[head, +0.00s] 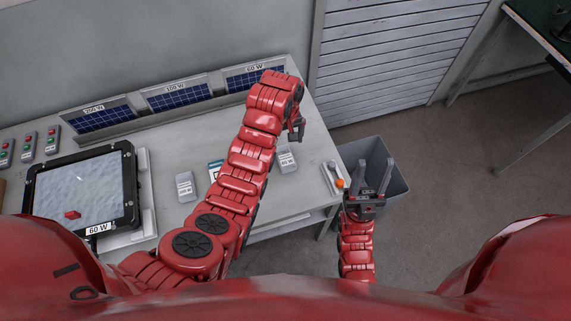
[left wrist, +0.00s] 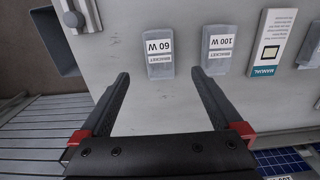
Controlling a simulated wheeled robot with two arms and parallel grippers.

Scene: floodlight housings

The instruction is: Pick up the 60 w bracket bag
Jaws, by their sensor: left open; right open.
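The 60 W bracket bag (left wrist: 160,64) is a small grey bag with a white label, lying flat on the grey workbench (left wrist: 132,112). In the left wrist view it lies just beyond and between the open fingertips of my left gripper (left wrist: 160,76), not held. In the head view, the bag (head: 287,160) lies just below my left gripper (head: 297,132), near the bench's right part; its label is too small to read there. My right gripper (head: 374,180) is open and empty, near the grey bin at the bench's right end.
The 100 W bag (left wrist: 218,50) lies close beside the 60 W bag, then a manual (left wrist: 271,42). Another bag (head: 185,186) lies further left.

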